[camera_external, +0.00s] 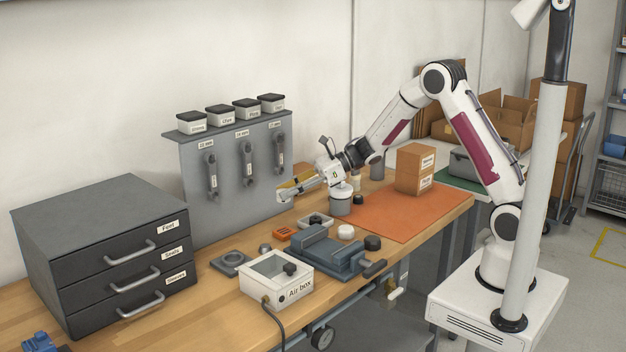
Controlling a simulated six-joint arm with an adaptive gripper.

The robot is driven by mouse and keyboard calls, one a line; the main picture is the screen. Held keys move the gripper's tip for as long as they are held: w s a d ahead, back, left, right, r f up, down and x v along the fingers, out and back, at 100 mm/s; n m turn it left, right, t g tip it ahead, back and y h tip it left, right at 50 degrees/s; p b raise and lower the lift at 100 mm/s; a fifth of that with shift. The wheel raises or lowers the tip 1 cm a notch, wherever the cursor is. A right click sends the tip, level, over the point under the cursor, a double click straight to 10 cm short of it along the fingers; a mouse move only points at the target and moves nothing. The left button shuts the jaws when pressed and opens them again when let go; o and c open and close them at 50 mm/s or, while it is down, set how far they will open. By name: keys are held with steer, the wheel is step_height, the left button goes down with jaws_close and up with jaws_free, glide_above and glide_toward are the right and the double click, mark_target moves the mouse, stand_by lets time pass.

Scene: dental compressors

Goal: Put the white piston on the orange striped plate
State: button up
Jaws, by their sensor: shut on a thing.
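My gripper (285,194) reaches left in front of the grey upright panel. It is shut on a small pale thing (283,197) at its fingertips, too small to identify for certain. A short white round piece (346,232), which looks like a piston, stands on the table by the near edge of the orange mat, apart from my gripper. A small orange piece with dark stripes or slots (285,233) lies on the table, below the gripper in the picture; it may be the striped plate. A yellow-orange thing (302,178) shows partly behind the gripper.
A grey vise (325,250) and a white air box (276,278) stand at the front. Black round pieces (372,242) and a grey can (340,206) are nearby. A drawer cabinet (105,250) stands left, cardboard boxes (415,168) right. The orange mat (400,215) is mostly clear.

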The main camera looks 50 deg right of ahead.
steer(key=shift+f, duration=0.1)
glide_above(289, 231)
steer(key=shift+w+d+f, duration=0.1)
steer(key=shift+w+f, duration=0.05)
steer(key=shift+f, duration=2.85)
steer(key=shift+f, duration=1.85)
steer(key=shift+f, duration=0.2)
steer(key=o, duration=1.1)
steer(key=shift+r, duration=0.2)
steer(key=shift+v, duration=6.05)
